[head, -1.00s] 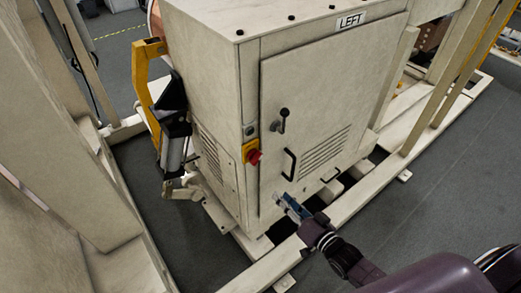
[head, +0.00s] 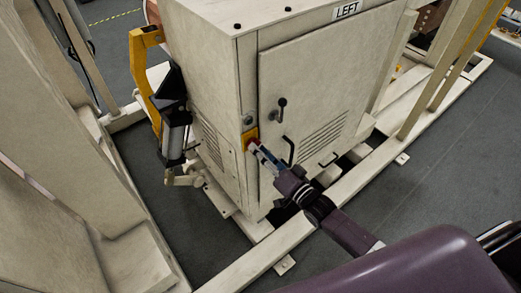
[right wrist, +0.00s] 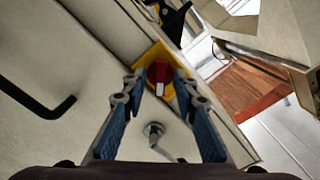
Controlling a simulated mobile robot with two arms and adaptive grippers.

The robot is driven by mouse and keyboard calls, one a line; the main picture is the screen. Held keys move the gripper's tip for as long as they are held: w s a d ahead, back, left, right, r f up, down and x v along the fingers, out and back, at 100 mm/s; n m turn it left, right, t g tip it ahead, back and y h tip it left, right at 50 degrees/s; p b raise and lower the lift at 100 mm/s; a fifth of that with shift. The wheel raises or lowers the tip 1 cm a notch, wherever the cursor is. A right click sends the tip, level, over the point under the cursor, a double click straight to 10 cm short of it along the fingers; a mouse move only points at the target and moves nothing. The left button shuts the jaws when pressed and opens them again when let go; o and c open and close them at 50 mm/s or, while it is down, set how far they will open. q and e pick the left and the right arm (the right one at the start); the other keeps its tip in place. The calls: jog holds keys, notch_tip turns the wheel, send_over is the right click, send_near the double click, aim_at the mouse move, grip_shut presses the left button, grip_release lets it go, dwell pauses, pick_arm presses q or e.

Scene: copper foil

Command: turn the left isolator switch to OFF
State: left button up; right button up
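The cabinet labelled LEFT (head: 290,60) stands in the middle of the head view. Its isolator switch is a red knob on a yellow plate (head: 249,135) at the cabinet's front corner. In the right wrist view the red knob (right wrist: 160,74) shows a white mark and sits between the open fingertips. My right gripper (head: 256,147) is at the switch, with its blue fingers (right wrist: 158,85) spread on either side of the knob. I cannot tell whether they touch it. The head view partly hides the knob behind the fingers. My left gripper is not in view.
A door latch (head: 281,108) and a black handle (head: 288,150) are on the cabinet door close to my right gripper. A yellow bracket (head: 141,75) with a black and silver cylinder stands left of the cabinet. Pale frame beams (head: 270,250) surround it; grey floor is open at right.

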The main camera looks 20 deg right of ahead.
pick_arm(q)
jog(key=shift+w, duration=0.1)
pick_arm(e)
jog(key=c, duration=0.7)
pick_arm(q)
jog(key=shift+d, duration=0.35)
pick_arm(e)
grip_shut()
jog(key=shift+n, duration=0.3)
pick_arm(q)
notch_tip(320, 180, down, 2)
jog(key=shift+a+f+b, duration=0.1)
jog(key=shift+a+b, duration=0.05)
jog(key=shift+b, duration=0.95)
pick_arm(e)
jog(key=n, duration=1.7)
jog(key=shift+n, duration=0.3)
